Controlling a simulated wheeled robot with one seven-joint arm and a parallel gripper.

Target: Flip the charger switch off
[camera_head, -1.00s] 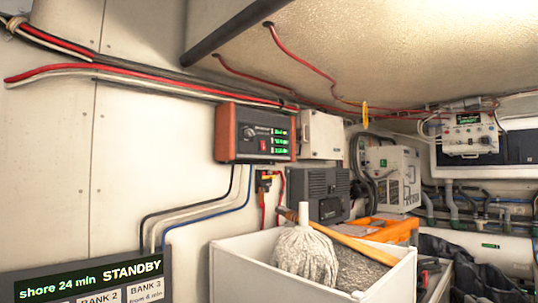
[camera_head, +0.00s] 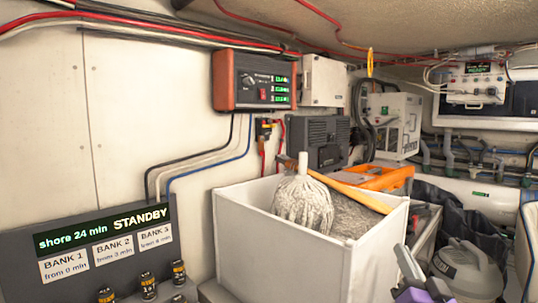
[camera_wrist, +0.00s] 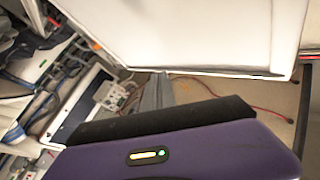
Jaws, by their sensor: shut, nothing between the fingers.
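The charger (camera_head: 253,81) appears to be the dark box with orange-red ends on the left wall in the head view. Its face has a knob, lit green readouts and a small red rocker switch (camera_head: 263,95). I cannot tell which way the rocker is tipped. My gripper (camera_wrist: 157,88) is shut and empty in the wrist view, beyond my purple wrist housing. Purple and grey parts of my arm show at the lower right of the head view, well below and to the right of the charger. The charger is not recognisable in the wrist view.
A white bin (camera_head: 295,262) with a mop head (camera_head: 303,203) and a wooden handle stands below the charger. A dark STANDBY panel (camera_head: 105,250) is at lower left. A grey-white box (camera_head: 324,81) adjoins the charger's right side.

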